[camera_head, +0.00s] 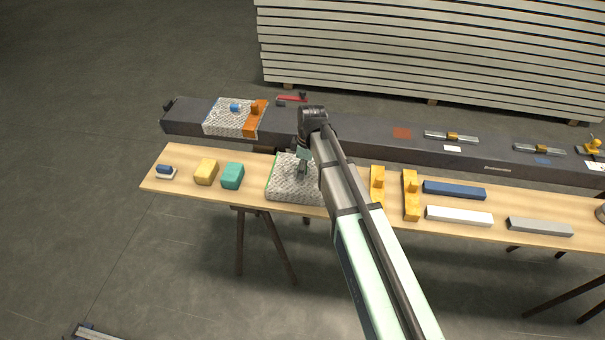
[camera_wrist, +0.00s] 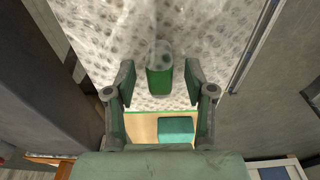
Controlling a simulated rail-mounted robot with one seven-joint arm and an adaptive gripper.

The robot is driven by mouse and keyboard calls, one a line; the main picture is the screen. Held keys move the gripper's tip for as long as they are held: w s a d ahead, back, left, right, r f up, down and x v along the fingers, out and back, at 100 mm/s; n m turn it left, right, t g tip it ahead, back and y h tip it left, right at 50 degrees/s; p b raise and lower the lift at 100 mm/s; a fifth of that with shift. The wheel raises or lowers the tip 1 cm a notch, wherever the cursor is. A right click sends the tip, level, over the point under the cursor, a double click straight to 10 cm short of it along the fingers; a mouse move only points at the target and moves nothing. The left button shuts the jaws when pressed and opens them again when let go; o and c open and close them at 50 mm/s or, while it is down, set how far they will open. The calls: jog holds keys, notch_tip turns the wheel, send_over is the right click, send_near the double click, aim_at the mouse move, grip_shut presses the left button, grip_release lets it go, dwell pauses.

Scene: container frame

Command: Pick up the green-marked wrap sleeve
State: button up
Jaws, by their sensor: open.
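The green-marked wrap sleeve (camera_head: 284,187) is a pale bubble-textured pad lying on the wooden table, with a green line along its edge. It fills the upper middle of the wrist view (camera_wrist: 115,35), where a green upright grip (camera_wrist: 160,80) with a greyish top stands on it. My gripper (camera_wrist: 160,84) is open, with one finger on each side of the green grip and a gap visible on both sides. In the head view my gripper (camera_head: 302,170) is over the sleeve, and my arm hides the sleeve's right part.
A teal block (camera_head: 232,175) and a yellow block (camera_head: 206,171) lie left of the sleeve. Yellow brackets (camera_head: 411,196) and several bars are to the right. A long dark beam (camera_head: 365,131) runs behind the table, carrying another wrap sleeve (camera_head: 222,116) with an orange piece.

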jog(key=shift+f, duration=0.1)
grip_shut()
jog(key=shift+r, duration=0.2)
